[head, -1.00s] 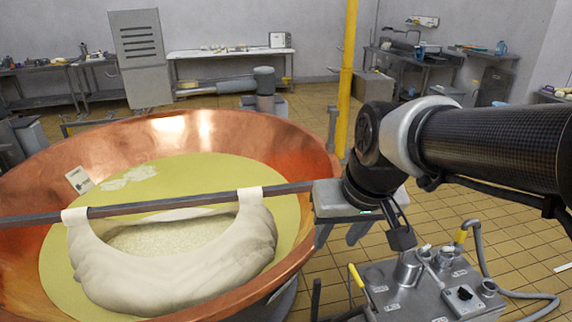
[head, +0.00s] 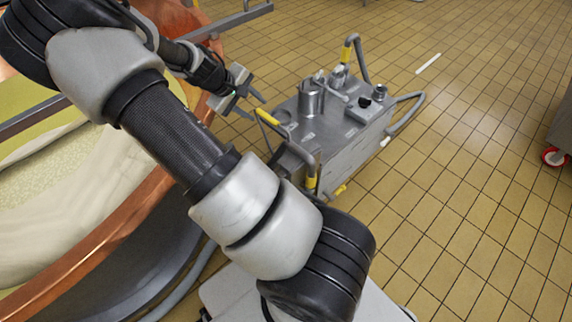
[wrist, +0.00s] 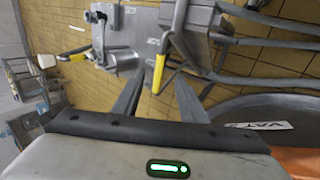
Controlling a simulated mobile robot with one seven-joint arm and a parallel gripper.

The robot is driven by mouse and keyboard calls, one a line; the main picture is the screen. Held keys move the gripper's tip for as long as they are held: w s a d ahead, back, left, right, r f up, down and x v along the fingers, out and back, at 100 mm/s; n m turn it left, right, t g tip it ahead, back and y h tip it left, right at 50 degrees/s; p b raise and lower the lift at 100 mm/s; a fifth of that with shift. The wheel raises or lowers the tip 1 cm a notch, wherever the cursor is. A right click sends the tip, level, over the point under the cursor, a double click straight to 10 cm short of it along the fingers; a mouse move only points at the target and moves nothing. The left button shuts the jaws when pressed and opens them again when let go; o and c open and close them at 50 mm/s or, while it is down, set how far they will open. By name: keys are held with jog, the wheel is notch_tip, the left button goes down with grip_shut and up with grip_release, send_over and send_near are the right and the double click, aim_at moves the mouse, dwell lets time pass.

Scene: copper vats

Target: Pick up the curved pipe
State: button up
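A grey wheeled cart (head: 345,135) stands on the tiled floor beside the copper vat. A curved grey pipe with a yellow band (head: 361,58) rises at its far end. Another bent grey pipe with a yellow band (head: 308,165) is at its near end. I cannot tell which one the task means. My gripper (head: 257,106) is open and empty, just left of the cart near a yellow-ended lever (head: 268,117).
The copper vat (head: 95,245) with its rim fills the left, under my arm. A metal cup (head: 311,98) and fittings stand on the cart top. A white strip (head: 428,63) lies on the floor. The tiled floor right of the cart is mostly clear.

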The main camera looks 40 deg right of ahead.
aim_at(274, 121)
jog(key=b+x, duration=0.3)
jog(key=x, duration=1.2)
jog(key=shift+d+f, duration=0.1)
jog(key=shift+f, duration=0.25)
jog(key=c, duration=0.9)
jog(key=shift+r, duration=0.15)
grip_shut()
